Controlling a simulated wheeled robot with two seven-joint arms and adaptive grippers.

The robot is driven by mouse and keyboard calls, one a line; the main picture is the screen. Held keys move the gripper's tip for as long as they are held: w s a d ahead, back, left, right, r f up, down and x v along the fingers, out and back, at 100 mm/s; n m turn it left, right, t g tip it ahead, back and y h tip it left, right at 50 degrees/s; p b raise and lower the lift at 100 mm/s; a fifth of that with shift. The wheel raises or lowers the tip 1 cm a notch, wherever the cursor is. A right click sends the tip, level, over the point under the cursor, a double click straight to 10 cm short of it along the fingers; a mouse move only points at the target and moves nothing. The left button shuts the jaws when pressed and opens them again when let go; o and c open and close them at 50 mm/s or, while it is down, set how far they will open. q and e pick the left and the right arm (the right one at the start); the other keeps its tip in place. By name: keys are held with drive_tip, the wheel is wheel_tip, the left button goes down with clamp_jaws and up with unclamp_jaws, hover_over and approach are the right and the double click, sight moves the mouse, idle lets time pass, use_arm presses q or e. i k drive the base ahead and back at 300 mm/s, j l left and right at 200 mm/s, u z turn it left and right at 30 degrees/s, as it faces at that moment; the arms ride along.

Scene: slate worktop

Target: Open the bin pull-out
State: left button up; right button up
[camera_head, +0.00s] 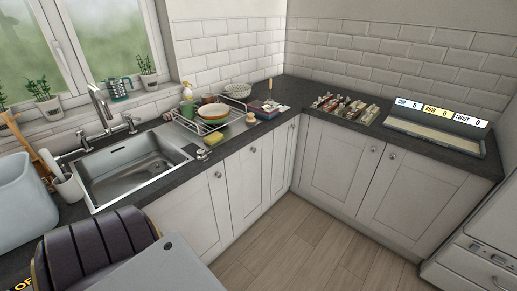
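White cabinet fronts with small round knobs run under the dark worktop. Under the sink side are a wide front (190,215), a second front (244,185) and narrower fronts (280,158) toward the corner. On the right-hand run are two panelled fronts, one nearer the corner (338,165) and one farther right (412,200). All of these fronts look shut. No bin shows, and I cannot tell which front is the bin pull-out. Neither of my grippers is in view.
The wooden floor (290,255) before the cabinets is clear. A sink (135,170), dish rack (212,118), yellow sponge (185,138), cutlery tray (345,108) and sign-topped tray (435,130) are on the worktop. A white appliance (480,245) stands at right.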

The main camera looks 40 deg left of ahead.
sight(248, 170)
drive_tip(key=i+l+u, duration=0.2)
drive_tip(key=i+u, duration=0.25)
drive_tip(key=i, duration=0.15)
drive_tip(key=i+l+u, duration=0.35)
drive_tip(key=i+u, duration=0.15)
drive_tip(key=i+l+u, duration=0.45)
drive_tip(key=i+l, duration=0.05)
drive_tip(key=l, duration=0.1)
